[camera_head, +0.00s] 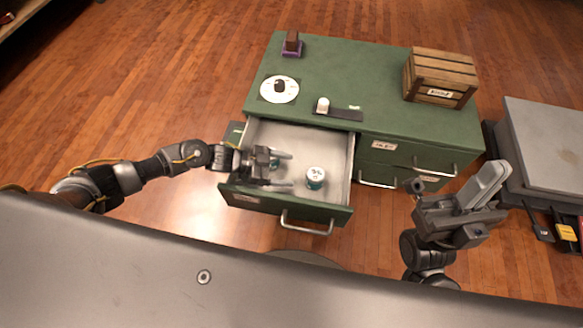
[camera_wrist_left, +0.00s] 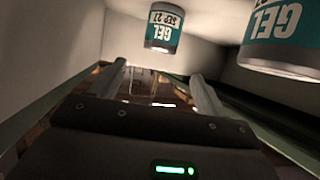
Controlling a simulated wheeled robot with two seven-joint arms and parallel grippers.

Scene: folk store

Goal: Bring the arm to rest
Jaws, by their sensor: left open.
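My left gripper (camera_head: 286,171) is over the open drawer (camera_head: 310,139) of the green cabinet, at the drawer's left part. Its fingers are apart with nothing between them; they also show in the left wrist view (camera_wrist_left: 158,85). A gel jar (camera_head: 315,178) with a teal label stands in the drawer, just right of the fingers. A second jar (camera_head: 274,161) is partly hidden behind the gripper. The left wrist view shows two jars, one near the top middle (camera_wrist_left: 163,28) and one at the right (camera_wrist_left: 284,38). My right gripper (camera_head: 497,190) is raised at the right, clear of the cabinet.
The green cabinet top (camera_head: 345,75) holds a wooden crate (camera_head: 440,77), a white dial disc (camera_head: 279,89), a dark stand (camera_head: 292,45) and a black strip (camera_head: 340,112). A grey-topped unit (camera_head: 547,140) stands at the right. The drawer front (camera_head: 283,206) and its handle project towards me.

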